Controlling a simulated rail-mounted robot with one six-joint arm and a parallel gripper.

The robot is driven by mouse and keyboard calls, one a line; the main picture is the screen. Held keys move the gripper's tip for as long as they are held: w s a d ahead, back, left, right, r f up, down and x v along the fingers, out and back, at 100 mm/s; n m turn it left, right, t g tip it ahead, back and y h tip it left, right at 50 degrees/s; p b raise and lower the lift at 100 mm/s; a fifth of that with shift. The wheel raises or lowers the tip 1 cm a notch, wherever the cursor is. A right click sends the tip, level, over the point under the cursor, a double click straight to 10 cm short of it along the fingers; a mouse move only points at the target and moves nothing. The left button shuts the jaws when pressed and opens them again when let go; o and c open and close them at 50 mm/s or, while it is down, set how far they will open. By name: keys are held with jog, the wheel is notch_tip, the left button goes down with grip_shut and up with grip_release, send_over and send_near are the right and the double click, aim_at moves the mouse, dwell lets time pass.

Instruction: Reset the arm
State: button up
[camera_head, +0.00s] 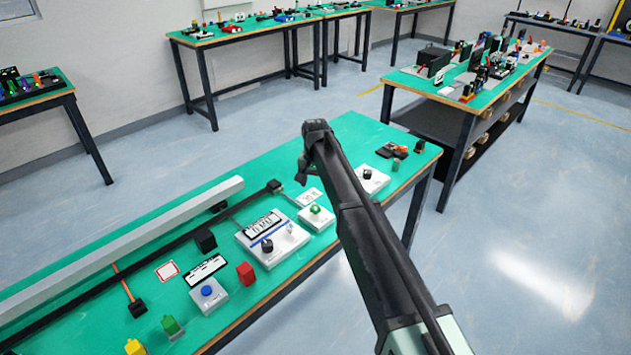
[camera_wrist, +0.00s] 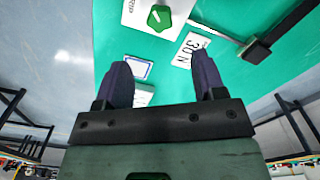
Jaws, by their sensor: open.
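My arm reaches over the green-topped table (camera_head: 352,130). Its dark end is raised above the table in the head view, where the jaws are too small to make out. In the wrist view my gripper (camera_wrist: 160,62) has its two dark fingers spread apart with nothing between them. Beyond the fingertips lies the green table surface. A white box with a green knob (camera_wrist: 160,17) is at the top of that view, apart from the fingers. The same green knob (camera_head: 316,210) shows in the head view left of my arm.
A white panel with a black knob (camera_head: 267,246), a blue-button box (camera_head: 208,295), a red block (camera_head: 246,273) and a black box (camera_head: 205,240) stand on the table. A long grey rail (camera_head: 120,248) runs along its back. Other tables stand behind, with open floor between.

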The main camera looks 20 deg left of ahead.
jog(key=shift+f, duration=0.1)
jog(key=s+d+r+p, duration=0.1)
jog(key=s+d, duration=0.8)
jog(key=d, duration=0.6)
jog(key=s+d, duration=0.9)
jog(key=d, duration=0.6)
jog(key=s+d+r+m+p, duration=0.1)
jog(key=s+d, duration=0.8)
jog(key=d, duration=0.5)
jog(key=shift+s+d+r+p, duration=0.3)
jog(key=shift+d+r+p, duration=0.05)
jog(key=shift+d, duration=0.05)
jog(key=shift+a, duration=0.1)
